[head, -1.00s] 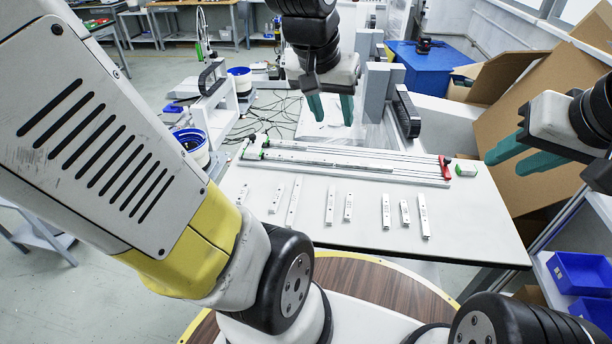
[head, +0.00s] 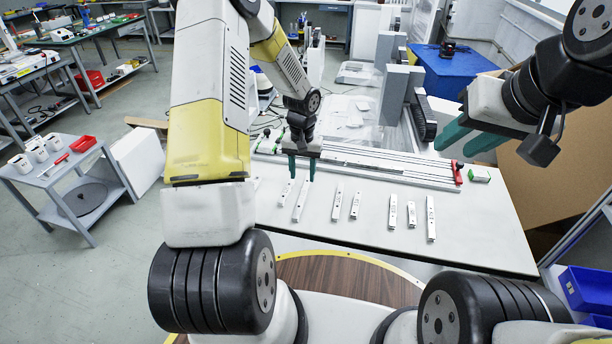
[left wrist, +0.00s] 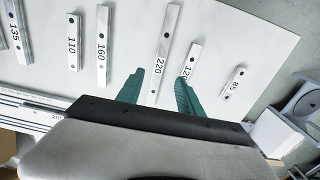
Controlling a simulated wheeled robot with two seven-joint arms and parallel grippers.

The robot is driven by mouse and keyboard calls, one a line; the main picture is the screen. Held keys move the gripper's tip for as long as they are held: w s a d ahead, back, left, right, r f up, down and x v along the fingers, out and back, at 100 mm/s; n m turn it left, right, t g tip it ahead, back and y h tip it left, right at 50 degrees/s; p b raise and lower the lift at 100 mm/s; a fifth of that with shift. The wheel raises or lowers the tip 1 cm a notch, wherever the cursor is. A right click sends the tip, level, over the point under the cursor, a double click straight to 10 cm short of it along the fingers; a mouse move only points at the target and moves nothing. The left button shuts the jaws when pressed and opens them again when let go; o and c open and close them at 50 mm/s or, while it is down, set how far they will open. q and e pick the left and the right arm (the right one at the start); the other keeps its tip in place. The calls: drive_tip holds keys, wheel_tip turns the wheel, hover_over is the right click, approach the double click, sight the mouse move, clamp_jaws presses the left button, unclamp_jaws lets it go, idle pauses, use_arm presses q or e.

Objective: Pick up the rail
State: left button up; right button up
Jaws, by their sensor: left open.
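Several silver rails with printed numbers lie apart on the white table (head: 470,235). The long rail marked 220 (left wrist: 165,55) shows in the left wrist view, and in the head view (head: 301,201). My left gripper (head: 301,178) is open and empty over its far end. In the left wrist view the green fingers (left wrist: 158,98) are on either side of this rail's near end, the right one close to the neighbouring rail (left wrist: 189,65), whose number is partly covered. I cannot tell the fingertips' height. My right gripper (head: 456,148) is open and empty, raised at the right.
A long rail assembly with a red end piece (head: 457,172) lies along the table's back. The 160 rail (left wrist: 103,45) and 85 rail (left wrist: 235,84) flank the middle ones. Blue bins (head: 585,288) stand at lower right.

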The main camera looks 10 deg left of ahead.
sight(303, 193)
use_arm(q)
wheel_tip(303, 193, down, 8)
drive_tip(key=shift+r, duration=0.25)
clamp_jaws()
drive_tip(key=shift+w, duration=0.1)
idle(1.4)
